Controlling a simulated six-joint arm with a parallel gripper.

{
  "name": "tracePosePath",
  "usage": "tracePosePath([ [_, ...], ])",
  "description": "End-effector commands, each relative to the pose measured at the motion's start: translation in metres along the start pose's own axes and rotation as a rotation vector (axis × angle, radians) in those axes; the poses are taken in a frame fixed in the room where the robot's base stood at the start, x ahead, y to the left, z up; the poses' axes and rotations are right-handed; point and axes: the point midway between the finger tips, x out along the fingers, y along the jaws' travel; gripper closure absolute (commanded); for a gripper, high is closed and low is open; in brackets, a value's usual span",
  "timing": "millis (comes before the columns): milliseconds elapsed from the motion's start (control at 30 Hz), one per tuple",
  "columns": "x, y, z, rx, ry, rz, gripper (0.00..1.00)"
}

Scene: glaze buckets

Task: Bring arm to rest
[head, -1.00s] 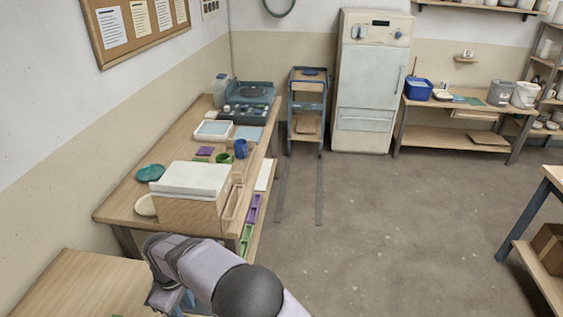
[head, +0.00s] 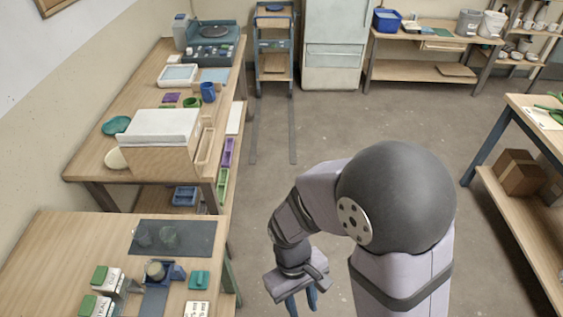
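My gripper (head: 301,303) hangs at the end of my bent arm, low in the middle of the head view. It points down over the floor, to the right of the near wooden table (head: 60,250). Its two blue fingers look a little apart with nothing seen between them. The fingertips run close to the bottom edge of the picture. The gripper is clear of the table in the picture.
The near table holds a dark mat (head: 195,238), a blue holder (head: 172,273), a teal block (head: 199,280) and green-topped boxes (head: 104,276). A longer table behind holds a white-topped box (head: 158,127). Another table (head: 530,110) stands right. Floor between is open.

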Motion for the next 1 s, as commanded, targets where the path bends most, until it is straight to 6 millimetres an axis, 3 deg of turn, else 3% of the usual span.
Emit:
tracePosePath([
  [33,-0.007,0.013,0.012,0.066,0.024,-0.019,0.70],
  [133,-0.020,0.035,0.025,0.182,0.085,-0.047,0.70],
  [300,-0.053,0.077,0.020,0.371,0.236,-0.065,0.70],
  [433,-0.064,0.099,0.024,0.466,0.286,-0.069,0.70],
  [600,-0.064,0.110,0.029,0.521,0.288,-0.076,0.70],
  [1000,-0.063,0.112,0.029,0.528,0.287,-0.077,0.70],
])
